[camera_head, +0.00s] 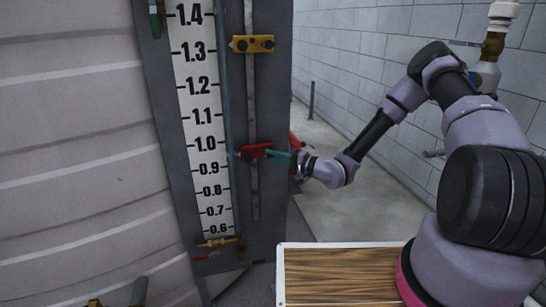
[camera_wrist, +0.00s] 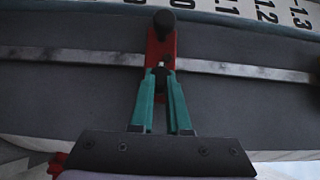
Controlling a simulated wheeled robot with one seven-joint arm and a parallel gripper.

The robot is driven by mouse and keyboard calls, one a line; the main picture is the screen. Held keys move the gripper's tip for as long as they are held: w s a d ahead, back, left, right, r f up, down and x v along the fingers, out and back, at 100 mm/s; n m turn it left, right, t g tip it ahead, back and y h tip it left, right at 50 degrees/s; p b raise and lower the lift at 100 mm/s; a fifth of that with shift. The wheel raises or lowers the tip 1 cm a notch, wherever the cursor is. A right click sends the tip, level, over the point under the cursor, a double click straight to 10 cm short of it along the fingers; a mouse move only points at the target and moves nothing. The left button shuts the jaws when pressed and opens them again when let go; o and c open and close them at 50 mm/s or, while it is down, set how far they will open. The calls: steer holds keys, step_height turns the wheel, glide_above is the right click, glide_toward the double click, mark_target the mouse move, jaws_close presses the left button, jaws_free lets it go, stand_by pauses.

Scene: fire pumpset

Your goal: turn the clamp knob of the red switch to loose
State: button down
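The red switch (camera_head: 254,151) sits on the vertical rail beside the number scale, between 0.9 and 1.0. In the wrist view the red switch (camera_wrist: 160,50) crosses the grey rail, with a black round knob (camera_wrist: 164,22) at its far end. A smaller dark knob (camera_wrist: 160,71) is at its near end. My gripper (camera_head: 279,156) reaches in from the right. In the wrist view, the teal fingertips of my gripper (camera_wrist: 160,76) stand close on both sides of the near knob and appear closed on it. The fingertips partly hide this knob.
A yellow switch (camera_head: 253,44) is higher on the same rail. A brass valve with a red handle (camera_head: 206,256) is below the scale. A wood-topped board (camera_head: 340,275) lies at the bottom.

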stand_by(0.4)
steer(key=shift+s+a+r+n+h, duration=0.1)
steer(key=shift+a+r+n+h, duration=0.1)
steer(key=shift+n+h, duration=1.65)
steer(key=shift+a+r+n+h, duration=0.2)
steer(key=shift+n+h, duration=0.95)
steer(key=shift+h, duration=1.4)
steer(key=shift+s+a+r+n+h, duration=0.1)
steer(key=shift+a+r+n+h, duration=0.1)
steer(key=shift+n+h, duration=1.65)
steer(key=shift+m+h, duration=0.35)
steer(key=shift+h, duration=0.1)
steer(key=c, duration=0.9)
jaws_free()
